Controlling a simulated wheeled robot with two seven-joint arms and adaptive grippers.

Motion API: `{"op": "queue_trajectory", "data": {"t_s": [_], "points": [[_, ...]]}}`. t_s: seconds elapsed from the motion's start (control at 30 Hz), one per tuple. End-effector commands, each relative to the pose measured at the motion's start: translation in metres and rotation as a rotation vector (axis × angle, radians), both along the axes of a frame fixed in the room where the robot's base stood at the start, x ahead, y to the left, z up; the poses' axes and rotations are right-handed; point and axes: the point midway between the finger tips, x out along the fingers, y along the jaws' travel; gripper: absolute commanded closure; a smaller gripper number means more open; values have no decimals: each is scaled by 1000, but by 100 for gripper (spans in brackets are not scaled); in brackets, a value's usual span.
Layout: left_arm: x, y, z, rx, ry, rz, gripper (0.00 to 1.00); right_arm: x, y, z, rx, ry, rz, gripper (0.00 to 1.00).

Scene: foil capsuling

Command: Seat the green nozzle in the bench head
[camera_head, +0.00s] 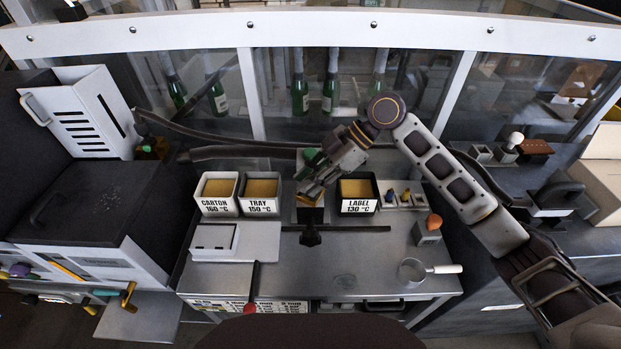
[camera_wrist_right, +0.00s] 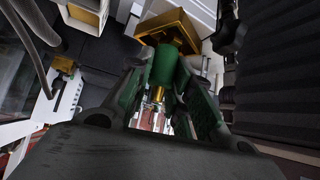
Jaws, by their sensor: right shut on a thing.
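My right gripper (camera_head: 312,188) reaches in from the right and points down over the middle of the bench, between the tray pot and the label pot. In the right wrist view the gripper (camera_wrist_right: 165,105) is shut on the green nozzle (camera_wrist_right: 162,66), which sits between its two green-padded fingers. A brass tip (camera_wrist_right: 157,95) shows on the nozzle. A gold block (camera_wrist_right: 170,24), which looks like part of the bench head, lies right by the nozzle's other end. I cannot tell whether they touch. In the head view the gripper mostly hides the nozzle and block. My left gripper is not in view.
Pots marked carton (camera_head: 217,206), tray (camera_head: 259,207) and label (camera_head: 357,207) flank the gripper closely. A small nozzle rack (camera_head: 400,197) stands at right. A white-handled pan (camera_head: 413,270) lies at front right. The bench front (camera_head: 335,265) is mostly clear.

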Motion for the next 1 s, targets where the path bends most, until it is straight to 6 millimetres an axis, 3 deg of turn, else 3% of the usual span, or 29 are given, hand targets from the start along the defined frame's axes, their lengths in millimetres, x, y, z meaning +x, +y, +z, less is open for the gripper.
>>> {"op": "queue_trajectory", "data": {"t_s": [0.83,0.87,1.0], "points": [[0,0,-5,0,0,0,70,0,0,-13,0,1,-1,98],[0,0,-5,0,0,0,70,0,0,-13,0,1,-1,76],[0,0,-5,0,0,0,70,0,0,-13,-1,1,0,58]]}}
